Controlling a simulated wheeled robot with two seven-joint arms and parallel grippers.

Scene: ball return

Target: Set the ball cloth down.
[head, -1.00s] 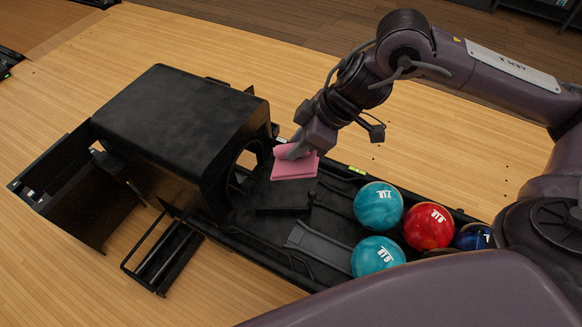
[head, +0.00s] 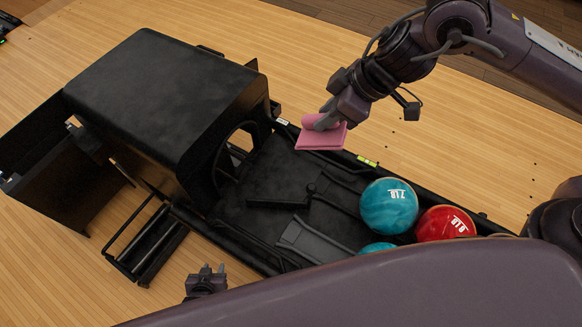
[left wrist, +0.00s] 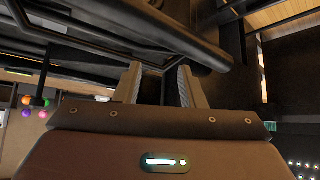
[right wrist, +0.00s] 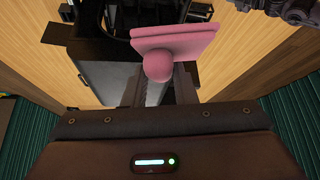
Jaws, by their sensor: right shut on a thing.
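The ball cloth (head: 318,141) is a pink folded pad. My right gripper (head: 328,121) is shut on it and holds it at the far long rail of the black ball return. I cannot tell whether it touches the rail. In the right wrist view, the cloth (right wrist: 180,38) lies across the fingertips, with a rounded pink bulge between the fingers. My left gripper (head: 206,281) is low in the head view, off the near side of the ball return. In the left wrist view, its fingers (left wrist: 160,85) are apart with nothing between them, close to dark bars.
The ball return (head: 290,190) has a boxy black hood (head: 160,95) at left. A teal ball (head: 389,206) and a red ball (head: 445,223) sit in its tray; another teal ball (head: 376,247) is partly hidden by my arm. The tray's middle and the wood floor beyond are clear.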

